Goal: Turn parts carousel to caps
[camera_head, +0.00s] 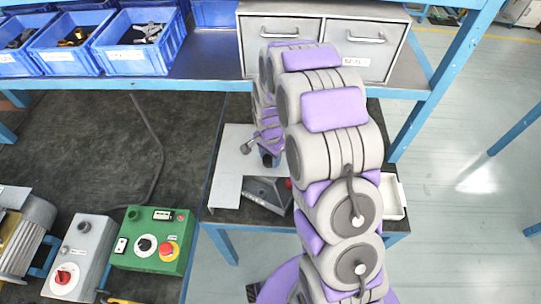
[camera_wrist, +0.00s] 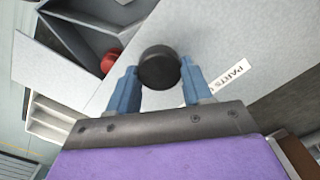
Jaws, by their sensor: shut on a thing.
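The parts carousel (camera_head: 228,190) is a light grey covered unit on the small table, with an open wedge compartment at its front. In the wrist view its pale top (camera_wrist: 215,30) carries a label reading PARTS, and the open compartment (camera_wrist: 85,45) shows at upper left. A round black knob (camera_wrist: 159,72) stands on the top. My gripper (camera_wrist: 158,75) is shut on this knob, one blue finger on each side. A red round part (camera_wrist: 109,61) shows at the compartment's edge, partly hidden. In the head view my arm covers the carousel's right side, and my gripper (camera_head: 268,158) is small there.
A white tray (camera_head: 398,196) lies to the right of my arm. Blue bins (camera_head: 140,62) and a grey drawer unit (camera_head: 262,45) stand on the shelf behind. A green control box (camera_head: 150,262) and a grey switch box (camera_head: 72,275) are at front left. Floor is clear at right.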

